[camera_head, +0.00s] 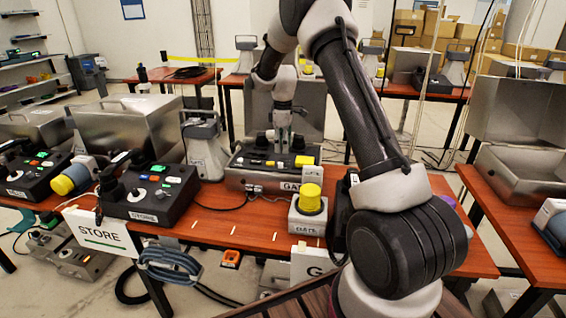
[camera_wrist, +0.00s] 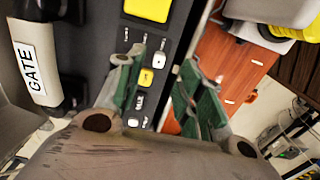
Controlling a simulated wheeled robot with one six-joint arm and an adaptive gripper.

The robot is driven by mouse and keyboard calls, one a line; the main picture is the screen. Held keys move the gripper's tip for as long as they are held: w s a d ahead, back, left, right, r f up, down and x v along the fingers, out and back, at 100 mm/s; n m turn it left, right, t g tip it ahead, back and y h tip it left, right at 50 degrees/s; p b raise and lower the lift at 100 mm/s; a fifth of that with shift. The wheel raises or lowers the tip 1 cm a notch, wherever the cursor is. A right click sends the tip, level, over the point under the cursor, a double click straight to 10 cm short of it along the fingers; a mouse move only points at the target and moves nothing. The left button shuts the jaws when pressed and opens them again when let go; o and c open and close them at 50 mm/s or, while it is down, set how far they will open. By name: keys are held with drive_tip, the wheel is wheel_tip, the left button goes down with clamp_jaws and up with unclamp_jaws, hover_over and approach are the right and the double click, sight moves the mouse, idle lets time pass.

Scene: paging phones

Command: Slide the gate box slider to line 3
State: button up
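The gate box (camera_head: 235,178) is a grey metal case with its lid raised and a GATE label on its front. Its dark panel also shows in the wrist view (camera_wrist: 98,30), with the GATE label (camera_wrist: 29,69) at left. A small yellow piece (camera_wrist: 146,77), possibly the slider knob, sits in a row of small white marked squares; I cannot read the line numbers. My gripper (camera_wrist: 160,65) is open, its green-padded fingers apart on either side of this row. It points down over the panel in the head view (camera_head: 283,140). I cannot tell whether it touches anything.
A larger yellow block (camera_wrist: 148,8) is on the same panel. A grey box with a yellow button (camera_head: 311,198) stands at front right of the gate box. The STORE control box (camera_head: 150,195) and a handset-like grey unit (camera_head: 205,150) are at left. Bare orange table (camera_head: 240,225) lies in front.

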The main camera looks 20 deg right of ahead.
sight(283, 161)
wheel_tip(283, 161, down, 8)
drive_tip(key=shift+r, duration=0.2)
clamp_jaws()
